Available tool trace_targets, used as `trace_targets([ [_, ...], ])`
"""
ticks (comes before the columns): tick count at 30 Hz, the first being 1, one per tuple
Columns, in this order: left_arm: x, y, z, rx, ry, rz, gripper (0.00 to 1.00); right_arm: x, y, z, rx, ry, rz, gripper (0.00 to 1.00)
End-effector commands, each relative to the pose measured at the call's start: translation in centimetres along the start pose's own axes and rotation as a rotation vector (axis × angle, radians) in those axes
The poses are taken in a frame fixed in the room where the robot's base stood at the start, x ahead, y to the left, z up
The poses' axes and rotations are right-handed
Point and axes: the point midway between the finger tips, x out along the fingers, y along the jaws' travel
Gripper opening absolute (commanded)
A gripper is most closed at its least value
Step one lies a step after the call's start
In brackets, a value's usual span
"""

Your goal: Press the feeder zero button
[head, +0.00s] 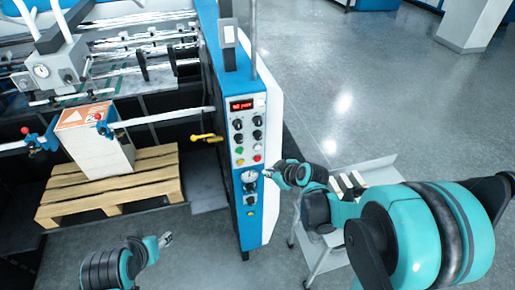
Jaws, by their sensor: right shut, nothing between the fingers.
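The feeder control panel (245,135) is a white strip on the blue machine column, with a lit red display (242,105) and several knobs and buttons. A green button (239,150), a red button (257,158) and a yellow button (239,162) sit on its lower part. I cannot read which one is marked zero. My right gripper (268,173) is shut and empty, its tip close to the panel's lower right, just below the red button. I cannot tell whether it touches. My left gripper (165,240) is low at the bottom left, away from the panel; its fingers are too small to judge.
A wooden pallet (110,188) with a white stack (100,150) stands left of the column. A yellow handle (206,138) sticks out left of the panel. A small grey stand (375,170) is behind my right arm.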

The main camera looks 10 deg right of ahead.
Motion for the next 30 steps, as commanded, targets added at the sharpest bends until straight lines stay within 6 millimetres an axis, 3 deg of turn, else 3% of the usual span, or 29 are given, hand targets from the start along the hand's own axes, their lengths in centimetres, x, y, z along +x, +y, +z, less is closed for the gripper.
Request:
trace_targets([
  [19, 0.1, 0.0, 0.1, 0.0, 0.0, 0.0, 0.49, 5.2, 3.7, -3.7, 0.0, 0.0, 0.0, 0.0],
  [30, 0.2, 0.0, 0.2, 0.0, 0.0, 0.0, 0.49, 6.1, 4.4, -4.5, 0.001, 0.0, 0.0, 0.0],
])
